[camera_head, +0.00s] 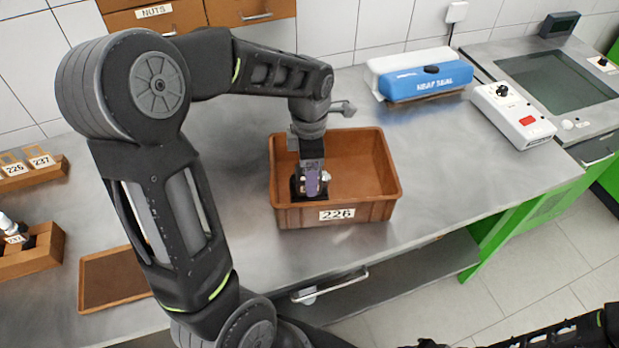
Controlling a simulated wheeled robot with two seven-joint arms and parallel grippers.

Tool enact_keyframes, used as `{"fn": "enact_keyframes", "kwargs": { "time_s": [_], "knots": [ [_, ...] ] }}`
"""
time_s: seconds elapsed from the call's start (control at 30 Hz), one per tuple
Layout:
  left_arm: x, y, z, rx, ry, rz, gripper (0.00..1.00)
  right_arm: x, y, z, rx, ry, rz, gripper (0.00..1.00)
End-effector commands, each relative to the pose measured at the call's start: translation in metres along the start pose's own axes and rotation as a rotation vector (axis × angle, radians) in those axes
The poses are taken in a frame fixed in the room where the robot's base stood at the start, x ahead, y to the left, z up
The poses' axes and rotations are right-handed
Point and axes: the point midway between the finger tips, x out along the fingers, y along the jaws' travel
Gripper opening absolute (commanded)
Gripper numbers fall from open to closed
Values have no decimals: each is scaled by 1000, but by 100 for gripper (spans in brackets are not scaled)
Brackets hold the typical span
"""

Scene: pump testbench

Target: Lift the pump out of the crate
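The brown crate (385,195), labelled 226, stands on the metal bench near its front edge. The pump (312,183), a small part with purple and silvery surfaces, is inside the crate at its left front. My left gripper (311,190) reaches down into the crate from above, with dark finger parts right at the pump. The gripper hides much of the pump, and I cannot tell whether the fingers are closed on it. Part of my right arm shows at the bottom right, but its gripper does not show.
A blue and white heat sealer (425,76) stands behind the crate to the right. A white control box (512,115) is farther right. An empty brown tray (112,280) and small wooden holders (35,250) are at the left. The bench right of the crate is clear.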

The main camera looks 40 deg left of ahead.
Motion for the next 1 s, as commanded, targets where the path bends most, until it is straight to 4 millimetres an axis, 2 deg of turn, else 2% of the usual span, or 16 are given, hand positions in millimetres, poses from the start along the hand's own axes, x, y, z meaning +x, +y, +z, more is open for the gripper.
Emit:
{"fn": "enact_keyframes", "kwargs": {
  "time_s": [0.1, 0.2, 0.77, 1.0],
  "knots": [
    [15, 0, 0, -1, 2, -3, 75, -4, -1, 0, 1, -1, 1, 44],
    [22, 0, 0, -1, 0, -2, 75, -4, -1, 1, 1, -1, 2, 44],
    [23, 0, 0, 0, -1, 0, 75, -4, -1, 1, 1, -1, 1, 44],
    [22, 0, 0, 0, -1, 0, 57, -4, -1, 1, 1, -1, 1, 44]
  ]
}}
